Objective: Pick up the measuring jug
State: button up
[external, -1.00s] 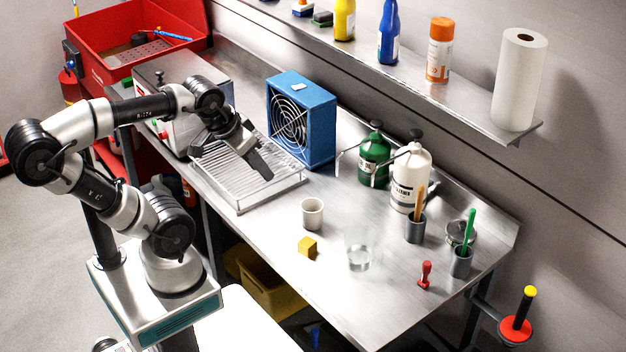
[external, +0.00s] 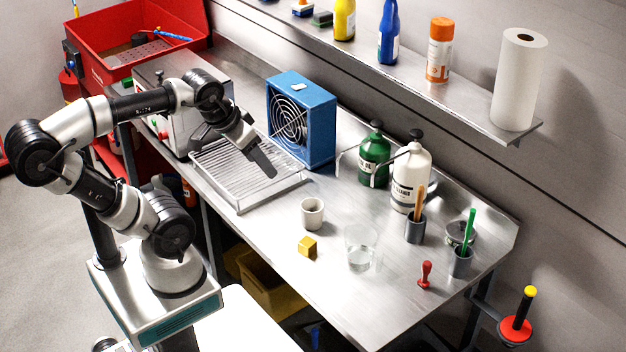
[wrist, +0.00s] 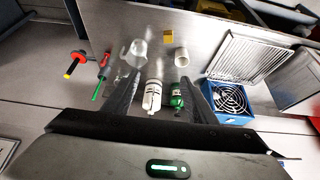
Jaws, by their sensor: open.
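The measuring jug (external: 360,250) is a clear, see-through vessel standing upright on the steel bench, right of the white cup and the yellow cube. It also shows in the wrist view (wrist: 134,53), in the upper left part, beyond the left finger. My gripper (external: 238,158) is open and empty above the ribbed drying tray, well to the left of the jug and higher than it. In the wrist view, my gripper's two dark fingers (wrist: 160,98) are spread wide with nothing held between them. The jug's handle is hard to make out.
Near the jug are a white cup (external: 312,213), a yellow cube (external: 307,246), a red stamp-like tool (external: 426,274) and a grey pen holder (external: 415,229). Behind stand a white bottle (external: 409,180), a green bottle (external: 374,160) and a blue fan box (external: 318,125). The ribbed tray (external: 240,207) lies left.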

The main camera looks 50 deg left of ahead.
jog(key=w+d+r+g+b, duration=0.2)
jog(key=w+d+r, duration=0.3)
jog(key=w+r, duration=0.45)
jog(key=g+b, duration=0.2)
jog(key=g, duration=0.2)
send_over(378, 249)
notch_tip(378, 249, down, 6)
jog(key=shift+y, duration=0.3)
jog(key=f, duration=3)
jog(key=shift+w+d, duration=0.2)
jog(key=shift+w, duration=0.1)
jog(key=shift+s+a+f+p, duration=0.15)
jog(key=shift+s+f, duration=0.05)
jog(key=shift+f, duration=1.1)
jog(key=shift+s+a+f+p, duration=0.1)
jog(key=shift+s+f+p, duration=0.05)
jog(key=shift+f, duration=1.15)
grip_shut()
jog(key=shift+r, duration=0.1)
